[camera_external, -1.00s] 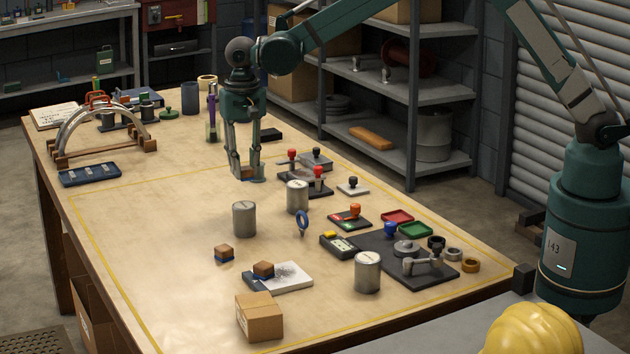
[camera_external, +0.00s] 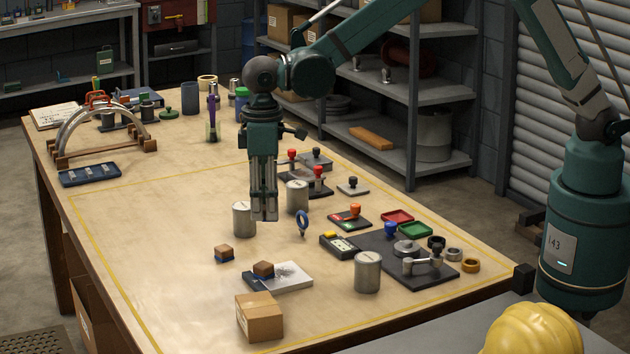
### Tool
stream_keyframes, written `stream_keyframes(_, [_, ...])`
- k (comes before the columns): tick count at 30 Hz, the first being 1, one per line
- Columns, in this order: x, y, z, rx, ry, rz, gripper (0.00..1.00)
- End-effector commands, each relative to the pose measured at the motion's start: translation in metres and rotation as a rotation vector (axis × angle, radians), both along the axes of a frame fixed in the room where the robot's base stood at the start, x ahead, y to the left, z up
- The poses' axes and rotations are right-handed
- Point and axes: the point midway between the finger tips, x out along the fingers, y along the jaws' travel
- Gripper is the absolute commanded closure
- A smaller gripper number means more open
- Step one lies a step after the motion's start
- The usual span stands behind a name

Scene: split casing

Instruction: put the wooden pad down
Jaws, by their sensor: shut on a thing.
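My gripper (camera_external: 264,214) is turned nearly edge-on, its fingers pointing down above the middle of the bench. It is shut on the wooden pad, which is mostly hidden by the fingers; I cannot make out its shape. The fingertips appear between two grey metal cans, the left can (camera_external: 243,219) and the right can (camera_external: 297,197).
A cardboard box (camera_external: 260,317) stands at the front. A wooden-footed arch (camera_external: 100,130) is at the far left. The bench's left middle is clear.

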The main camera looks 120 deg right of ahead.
Motion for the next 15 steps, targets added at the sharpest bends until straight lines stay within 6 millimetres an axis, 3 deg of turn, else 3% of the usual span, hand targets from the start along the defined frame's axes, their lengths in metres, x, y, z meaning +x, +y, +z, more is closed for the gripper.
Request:
stream_keyframes(1, [0.002,0.018,0.001,0.000,0.000,0.065,0.88])
stream_keyframes(6, [0.004,0.064,0.004,0.000,0.000,0.263,0.88])
stream_keyframes(10, [0.004,0.087,0.005,0.000,0.000,0.369,0.88])
stream_keyframes(15, [0.004,0.102,0.005,0.000,0.000,0.440,0.88])
